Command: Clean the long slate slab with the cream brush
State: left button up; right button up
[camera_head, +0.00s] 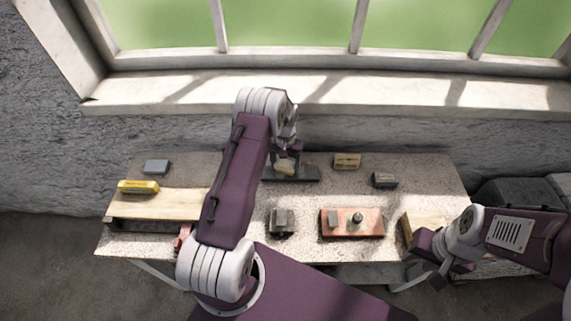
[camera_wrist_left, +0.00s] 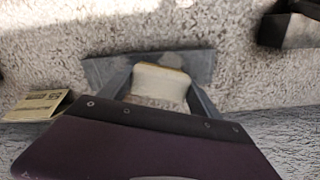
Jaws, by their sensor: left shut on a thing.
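The long slate slab (camera_head: 306,175) lies dark and flat near the back of the table, partly hidden behind my left arm. In the left wrist view the slab (camera_wrist_left: 204,66) shows as a grey strip behind the brush. My left gripper (camera_head: 286,160) is shut on the cream brush (camera_head: 284,169) over the slab. The brush (camera_wrist_left: 160,84) sits between both fingers in the left wrist view; whether it touches the slab I cannot tell. My right gripper (camera_head: 438,266) is by the table's front right edge, away from the slab; its jaws are unclear.
Around the slab are a small tan box (camera_head: 347,161), a dark block (camera_head: 384,180), a grey block (camera_head: 156,166) and a yellow box (camera_head: 138,186) on a wooden board (camera_head: 170,205). A reddish slab (camera_head: 333,230) bearing small objects and a dark object (camera_head: 282,222) stand in front.

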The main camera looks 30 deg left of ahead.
pick_arm(q)
jog(key=shift+s+a, duration=0.15)
jog(key=shift+a, duration=0.9)
jog(key=shift+s+a, duration=0.1)
jog(key=shift+a, duration=0.9)
jog(key=shift+w+d, duration=0.15)
jog(key=shift+d, duration=0.95)
jog(key=shift+w+d, duration=0.15)
jog(key=shift+d, duration=0.95)
jog(key=shift+a, duration=0.1)
jog(key=shift+s+a+r+p, duration=0.15)
jog(key=shift+a+r+p, duration=0.4)
jog(key=shift+a+r, duration=0.3)
jog(key=shift+a+f, duration=0.1)
jog(key=shift+a, duration=0.05)
jog(key=shift+f, duration=0.1)
jog(key=shift+f, duration=0.1)
